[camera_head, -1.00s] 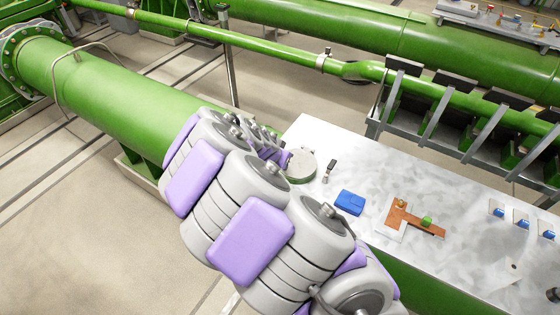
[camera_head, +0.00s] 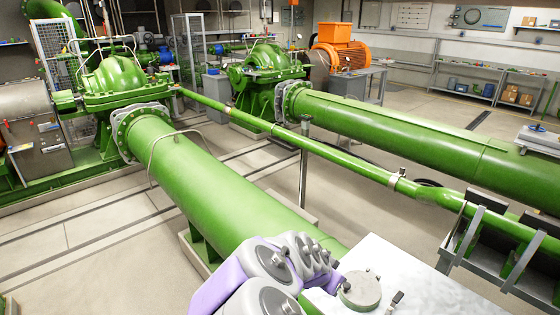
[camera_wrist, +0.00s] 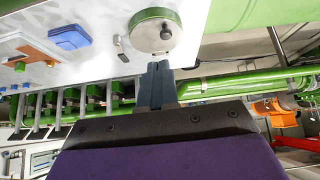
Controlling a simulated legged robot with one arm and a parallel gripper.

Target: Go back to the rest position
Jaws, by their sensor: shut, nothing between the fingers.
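My gripper (camera_wrist: 158,68) shows in the wrist view with its two dark fingers together and nothing between them. Its fingertips point toward the round metal lid with a green rim (camera_wrist: 155,36) on the white table (camera_wrist: 200,12), and overlap its edge in the picture; I cannot tell the gap. In the head view my arm reaches in from the bottom centre, folded links in grey and purple. Its purple end is beside the round lid (camera_head: 361,290), with the fingers too small to make out there.
A small dark-handled item (camera_head: 394,301) lies right of the lid. The wrist view shows a blue box (camera_wrist: 70,37) and an orange-brown part (camera_wrist: 38,54) on the table. A large green pipe (camera_head: 215,185) runs left of the table. Open floor (camera_head: 80,235) lies at the left.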

